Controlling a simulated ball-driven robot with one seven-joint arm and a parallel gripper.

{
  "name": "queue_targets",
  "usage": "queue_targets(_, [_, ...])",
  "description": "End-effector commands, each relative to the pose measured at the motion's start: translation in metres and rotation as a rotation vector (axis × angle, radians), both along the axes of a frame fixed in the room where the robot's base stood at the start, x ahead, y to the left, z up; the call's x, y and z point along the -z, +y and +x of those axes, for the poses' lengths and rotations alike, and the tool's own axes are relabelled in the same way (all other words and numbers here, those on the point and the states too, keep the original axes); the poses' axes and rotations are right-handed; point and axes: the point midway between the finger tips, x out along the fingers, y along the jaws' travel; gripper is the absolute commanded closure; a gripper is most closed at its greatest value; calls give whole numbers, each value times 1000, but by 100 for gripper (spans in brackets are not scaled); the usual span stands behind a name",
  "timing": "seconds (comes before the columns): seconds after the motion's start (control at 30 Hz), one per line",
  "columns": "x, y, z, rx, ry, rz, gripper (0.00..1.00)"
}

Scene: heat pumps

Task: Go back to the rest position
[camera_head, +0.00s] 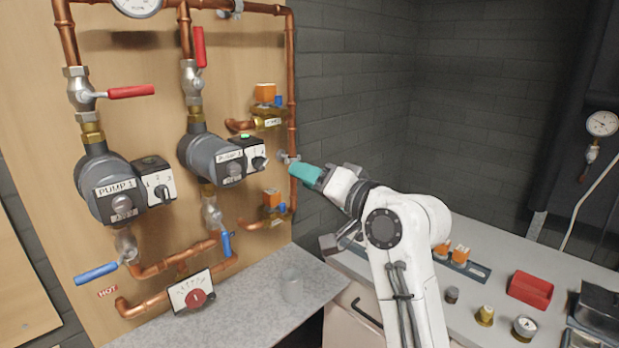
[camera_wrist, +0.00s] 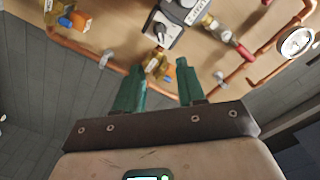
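My gripper (camera_head: 307,174) has teal fingers and is in the air at the right edge of the wooden pump board (camera_head: 150,110), right of the right pump (camera_head: 212,158). In the wrist view my gripper (camera_wrist: 157,65) shows its two fingers apart, with nothing between them. The board, an orange-capped valve (camera_wrist: 157,62) and copper pipes lie beyond the fingertips. In the head view, the fingers overlap each other, so their gap is hidden there.
The left pump (camera_head: 110,188) and valves with red and blue handles stick out from the board. The right-hand bench holds a red bin (camera_head: 530,290) and small fittings. Dark brick walls stand behind.

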Motion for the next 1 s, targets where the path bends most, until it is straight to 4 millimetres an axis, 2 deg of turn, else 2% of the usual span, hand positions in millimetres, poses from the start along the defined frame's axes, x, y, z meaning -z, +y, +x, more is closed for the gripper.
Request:
queue_targets(0.07, [9, -3, -1, 5, 10, -12, 61])
queue_targets(0.17, [40, -14, -7, 25, 43, -60, 61])
queue_targets(0.27, [93, -34, -21, 56, 103, -148, 61])
queue_targets(0.4, [176, -71, -56, 102, 211, -301, 61])
queue_targets(0.47, [210, -88, -74, 118, 260, -366, 61])
queue_targets(0.5, [231, -99, -88, 127, 297, -409, 61])
queue_targets(0.57, [262, -116, -111, 138, 349, -473, 61])
queue_targets(0.7, [325, -155, -173, 154, 482, -620, 61])
queue_targets(0.77, [349, -171, -203, 156, 544, -681, 61])
queue_targets(0.9, [394, -209, -281, 152, 695, -820, 61])
queue_targets(1.0, [417, -233, -339, 138, 806, -912, 61])
